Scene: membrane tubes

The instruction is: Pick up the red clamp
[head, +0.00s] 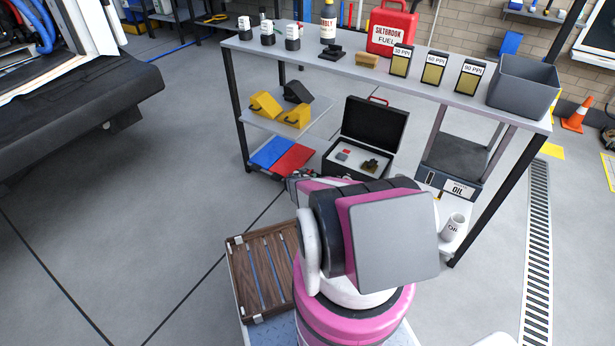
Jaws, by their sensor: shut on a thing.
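My arm in pink, white and black fills the lower middle of the head view. A small dark part at its far end, which looks like my gripper (297,182), shows at the left of the black joint, in front of the low shelf. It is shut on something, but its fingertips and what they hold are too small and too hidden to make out. I cannot pick out a red clamp anywhere. A small red piece (346,152) lies in the open black case (375,124), too small to identify.
The grey shelf unit (345,68) carries bottles, a red fuel can (392,28), sandpaper packs and a grey bin (523,86). Yellow bins (265,105) and blue and red trays (293,159) sit below. A wooden slatted crate (262,270) is beside my arm. The left floor is clear.

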